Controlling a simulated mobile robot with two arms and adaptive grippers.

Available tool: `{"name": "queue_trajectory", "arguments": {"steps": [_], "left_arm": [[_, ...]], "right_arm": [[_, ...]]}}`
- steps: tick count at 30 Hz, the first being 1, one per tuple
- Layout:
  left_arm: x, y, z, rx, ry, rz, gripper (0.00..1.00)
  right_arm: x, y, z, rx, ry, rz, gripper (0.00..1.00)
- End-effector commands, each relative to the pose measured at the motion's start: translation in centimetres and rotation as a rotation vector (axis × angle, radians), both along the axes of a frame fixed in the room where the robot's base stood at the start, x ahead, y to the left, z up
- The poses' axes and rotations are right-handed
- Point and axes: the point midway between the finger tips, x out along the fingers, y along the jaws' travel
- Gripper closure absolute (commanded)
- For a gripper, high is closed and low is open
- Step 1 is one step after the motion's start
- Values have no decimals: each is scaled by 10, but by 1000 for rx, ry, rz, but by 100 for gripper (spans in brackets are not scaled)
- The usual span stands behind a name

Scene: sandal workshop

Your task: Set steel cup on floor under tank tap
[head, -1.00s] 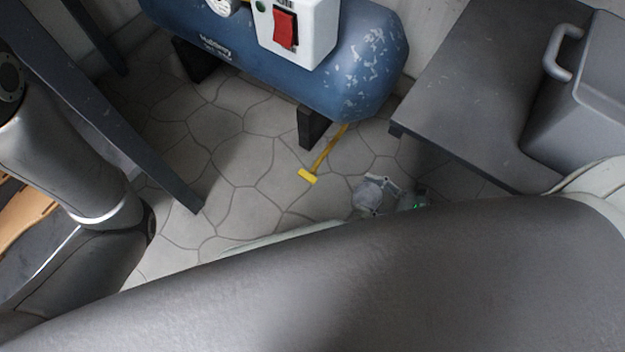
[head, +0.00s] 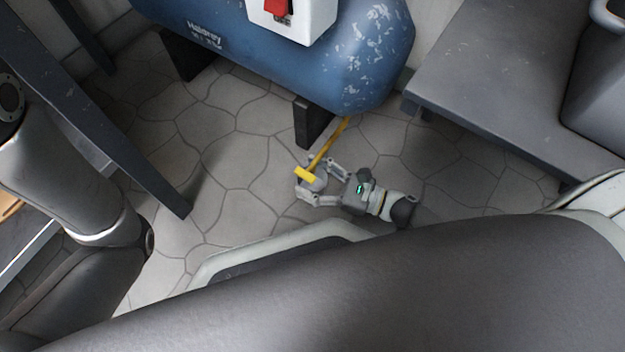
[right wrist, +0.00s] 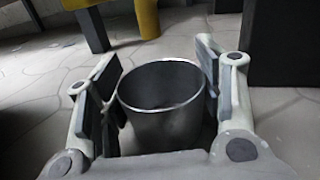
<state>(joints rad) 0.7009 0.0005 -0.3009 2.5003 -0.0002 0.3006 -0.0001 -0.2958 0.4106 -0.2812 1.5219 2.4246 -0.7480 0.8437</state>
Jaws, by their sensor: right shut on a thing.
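The steel cup (right wrist: 165,115) stands upright, open rim up, between the fingers of my right gripper (right wrist: 160,85) in the right wrist view. My right gripper is shut on its sides. In the head view my right gripper (head: 316,184) is low over the floor, and the cup (head: 319,183) shows only in part there. The yellow tank tap (head: 306,174) at the end of its thin pipe overlaps the cup in this view. The blue tank (head: 340,70) is above and behind. I cannot tell whether the cup's base touches the floor. My left gripper is out of view.
A black tank foot (head: 313,122) stands close behind the tap. A grey table (head: 490,90) is at the right, and a dark table leg (head: 150,180) slants down at the left. The stone floor (head: 235,160) left of the cup is clear.

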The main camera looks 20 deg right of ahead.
Motion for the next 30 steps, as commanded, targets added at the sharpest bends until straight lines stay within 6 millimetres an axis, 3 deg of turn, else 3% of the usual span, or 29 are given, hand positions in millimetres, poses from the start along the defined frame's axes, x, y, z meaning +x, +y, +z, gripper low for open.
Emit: {"name": "queue_trajectory", "arguments": {"steps": [11,12,17,30], "left_arm": [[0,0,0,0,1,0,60],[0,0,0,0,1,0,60],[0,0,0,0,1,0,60],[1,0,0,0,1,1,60]], "right_arm": [[0,0,-2,1,-1,0,64],[0,0,-2,1,-1,0,37],[0,0,-2,1,-1,0,18],[0,0,-2,1,-1,0,18]]}}
